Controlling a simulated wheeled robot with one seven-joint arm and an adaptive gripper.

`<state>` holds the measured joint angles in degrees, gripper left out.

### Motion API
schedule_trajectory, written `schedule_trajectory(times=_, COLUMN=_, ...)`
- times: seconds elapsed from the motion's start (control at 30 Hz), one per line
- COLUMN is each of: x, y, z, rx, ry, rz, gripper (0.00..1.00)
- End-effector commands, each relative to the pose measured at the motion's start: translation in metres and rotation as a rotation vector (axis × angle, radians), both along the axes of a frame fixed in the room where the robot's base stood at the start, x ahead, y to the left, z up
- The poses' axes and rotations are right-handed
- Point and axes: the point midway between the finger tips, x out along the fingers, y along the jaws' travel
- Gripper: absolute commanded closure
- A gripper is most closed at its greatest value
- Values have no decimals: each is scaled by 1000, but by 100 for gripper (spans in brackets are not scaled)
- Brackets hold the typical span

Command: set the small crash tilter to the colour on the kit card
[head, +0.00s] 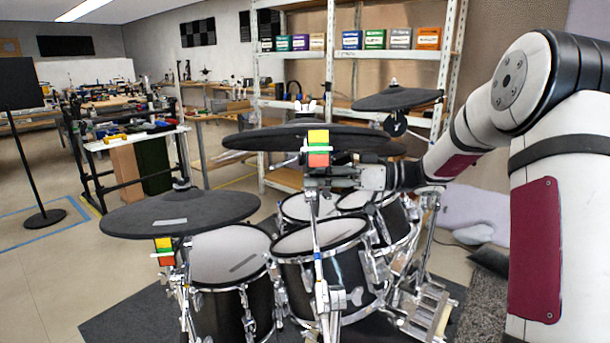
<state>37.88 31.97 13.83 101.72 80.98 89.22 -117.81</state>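A dark cymbal (365,137) sits on a stand at the middle of the head view. A tilter block (318,141) with yellow, green, orange and red bands shows at its front edge, with a white strip across it. My gripper (322,178) comes in from the right and is at the stand just below this block. Its fingers are small and dark against the stand, so their opening and any contact are unclear. A similar banded block (165,250) hangs under the left cymbal (215,208). I cannot tell which cymbal is the small crash, nor make out a kit card.
Black drums (325,280) with pale heads stand close below my gripper. Another cymbal (398,99) is behind at the right. A black board on a stand (20,85) is at far left. Shelves (290,105) with coloured boxes stand behind. Open floor (50,290) lies at left.

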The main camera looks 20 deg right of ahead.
Motion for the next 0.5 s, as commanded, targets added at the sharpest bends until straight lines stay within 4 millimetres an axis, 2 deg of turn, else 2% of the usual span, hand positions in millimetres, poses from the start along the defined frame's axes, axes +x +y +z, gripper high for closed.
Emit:
schedule_trajectory(times=0.2, x=7, y=19, z=0, rx=0, ry=0, rz=0, gripper=70)
schedule_trajectory(times=0.5, x=8, y=22, z=0, rx=0, ry=0, rz=0, gripper=70)
